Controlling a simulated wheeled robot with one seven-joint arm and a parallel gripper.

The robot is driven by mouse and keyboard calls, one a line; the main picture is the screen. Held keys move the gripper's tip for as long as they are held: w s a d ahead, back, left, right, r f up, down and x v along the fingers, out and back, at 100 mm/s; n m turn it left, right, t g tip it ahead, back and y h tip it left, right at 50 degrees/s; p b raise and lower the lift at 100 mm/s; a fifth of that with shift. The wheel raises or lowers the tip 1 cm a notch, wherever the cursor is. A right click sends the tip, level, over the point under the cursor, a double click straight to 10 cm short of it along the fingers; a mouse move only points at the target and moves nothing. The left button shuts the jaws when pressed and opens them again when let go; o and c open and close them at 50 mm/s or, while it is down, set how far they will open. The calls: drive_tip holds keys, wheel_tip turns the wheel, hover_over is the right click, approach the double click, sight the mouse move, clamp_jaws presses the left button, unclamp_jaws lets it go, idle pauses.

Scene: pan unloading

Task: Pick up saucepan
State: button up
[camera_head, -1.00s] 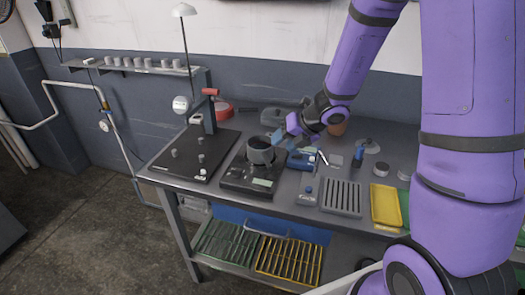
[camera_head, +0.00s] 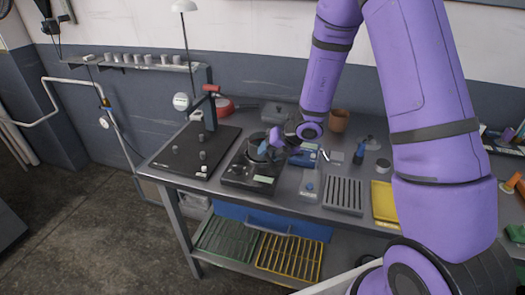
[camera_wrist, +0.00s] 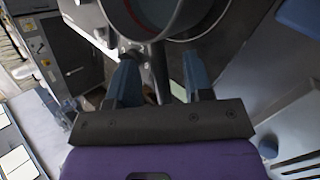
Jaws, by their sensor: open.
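The saucepan (camera_head: 256,150) is a small dark grey pot on the black appliance (camera_head: 250,174) near the middle of the bench. Its rim also shows at the top of the wrist view (camera_wrist: 148,36). My gripper (camera_head: 275,141) is right beside the pan, on its right side. In the wrist view the two blue fingers (camera_wrist: 160,68) are apart, and a thin dark handle runs from the pan down between them. The fingers do not appear closed on it. The far side of the pan is partly hidden by my gripper in the head view.
A black board with pegs (camera_head: 190,152) and a post lies left. A red pan (camera_head: 222,106) and a grey lidded box (camera_head: 277,113) are behind. A blue tool (camera_head: 303,156), slotted block (camera_head: 343,196), yellow tray (camera_head: 385,202) and brown pot (camera_head: 339,120) stand to the right.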

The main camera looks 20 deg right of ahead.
drive_tip(key=shift+x, duration=0.9)
clamp_jaws()
drive_tip(key=shift+r, duration=0.1)
